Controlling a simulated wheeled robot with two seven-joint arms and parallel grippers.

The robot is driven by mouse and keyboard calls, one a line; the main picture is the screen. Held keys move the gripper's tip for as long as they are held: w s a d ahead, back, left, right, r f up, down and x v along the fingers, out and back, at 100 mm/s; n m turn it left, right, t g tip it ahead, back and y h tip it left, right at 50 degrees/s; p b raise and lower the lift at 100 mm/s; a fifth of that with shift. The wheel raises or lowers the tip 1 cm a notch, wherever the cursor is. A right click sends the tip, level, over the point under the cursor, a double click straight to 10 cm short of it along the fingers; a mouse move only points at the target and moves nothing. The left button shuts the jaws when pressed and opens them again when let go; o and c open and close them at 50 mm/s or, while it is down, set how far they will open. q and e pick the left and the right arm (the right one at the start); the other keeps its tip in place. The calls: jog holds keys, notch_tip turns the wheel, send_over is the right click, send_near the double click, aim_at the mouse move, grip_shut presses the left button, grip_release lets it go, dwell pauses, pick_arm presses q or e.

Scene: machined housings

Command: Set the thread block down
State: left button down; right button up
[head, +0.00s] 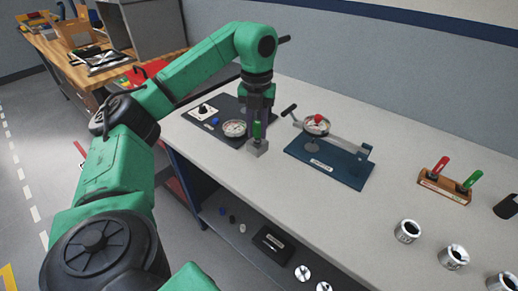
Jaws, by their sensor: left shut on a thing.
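My left gripper (258,136) points down over the near left part of the light workbench (300,224). It is shut on the thread block (258,149), a small grey block just below the fingers. A small green part shows between the fingers above the block. My right gripper is out of view.
A dark mat with a dial gauge (234,128) lies left of the gripper. A blue plate fixture (330,165) stands to its right. Farther right are a wooden rack (444,186) with red and green handles and several metal rings (407,231). The bench between is clear.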

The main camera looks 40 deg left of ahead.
aim_at(257, 123)
pick_arm(q)
notch_tip(257, 123, down, 7)
jog(key=shift+s+r, duration=0.1)
jog(key=c, duration=1.1)
grip_release()
jog(key=shift+s, duration=0.1)
jog(key=o, duration=0.4)
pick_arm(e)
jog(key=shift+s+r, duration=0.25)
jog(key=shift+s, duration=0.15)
pick_arm(q)
jog(key=shift+r, duration=0.1)
notch_tip(257, 123, up, 10)
jog(key=shift+d+f, duration=0.1)
jog(key=shift+f, duration=0.1)
notch_tip(257, 123, up, 2)
jog(key=shift+r+p, duration=0.2)
jog(key=shift+p, duration=0.6)
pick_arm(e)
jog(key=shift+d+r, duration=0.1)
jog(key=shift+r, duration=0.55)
